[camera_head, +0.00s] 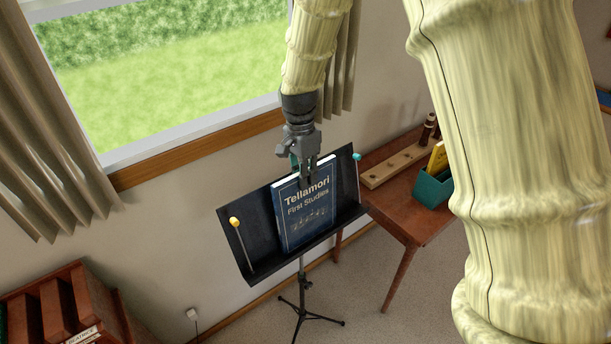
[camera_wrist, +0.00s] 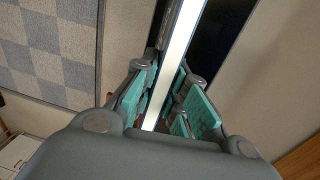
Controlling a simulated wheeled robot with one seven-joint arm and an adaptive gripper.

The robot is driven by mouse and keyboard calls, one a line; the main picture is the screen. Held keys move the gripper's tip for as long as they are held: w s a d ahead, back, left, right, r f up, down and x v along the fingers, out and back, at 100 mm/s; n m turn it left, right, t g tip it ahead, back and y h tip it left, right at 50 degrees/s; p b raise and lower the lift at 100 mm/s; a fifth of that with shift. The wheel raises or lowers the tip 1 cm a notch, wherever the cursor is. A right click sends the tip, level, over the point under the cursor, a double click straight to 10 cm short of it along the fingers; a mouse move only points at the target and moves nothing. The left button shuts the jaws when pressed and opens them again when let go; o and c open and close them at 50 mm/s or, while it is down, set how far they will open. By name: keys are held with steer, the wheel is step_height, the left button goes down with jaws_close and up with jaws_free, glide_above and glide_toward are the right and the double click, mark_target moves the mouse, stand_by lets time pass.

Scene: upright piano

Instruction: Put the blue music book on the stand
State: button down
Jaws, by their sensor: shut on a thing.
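The blue music book (camera_head: 304,214), titled "Tellamori First Studies", is upright on the black music stand (camera_head: 260,241), its face toward the head camera. Its lower edge is at the stand's ledge; I cannot tell whether it bears on it. My gripper (camera_head: 306,178) comes down from above and is shut on the book's top edge. In the wrist view the book's pale edge (camera_wrist: 180,60) runs between the teal finger pads of my gripper (camera_wrist: 172,100). The dark stand panel (camera_wrist: 222,45) shows beside it.
A yellow-tipped clip (camera_head: 235,222) and a teal-tipped clip (camera_head: 356,157) are at the stand's sides. A wooden table (camera_head: 408,215) on the right bears a green box (camera_head: 432,189) and a wooden rack (camera_head: 393,166). A window and curtains are behind.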

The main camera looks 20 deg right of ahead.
steer(key=shift+w+a, duration=0.25)
steer(key=shift+w, duration=0.5)
steer(key=c, duration=1.4)
jaws_free()
steer(key=shift+o, duration=0.2)
step_height(320, 180, up, 12)
steer(key=w, duration=0.1)
steer(key=shift+a, duration=0.2)
steer(key=shift+w, duration=0.1)
steer(key=shift+f, duration=0.1)
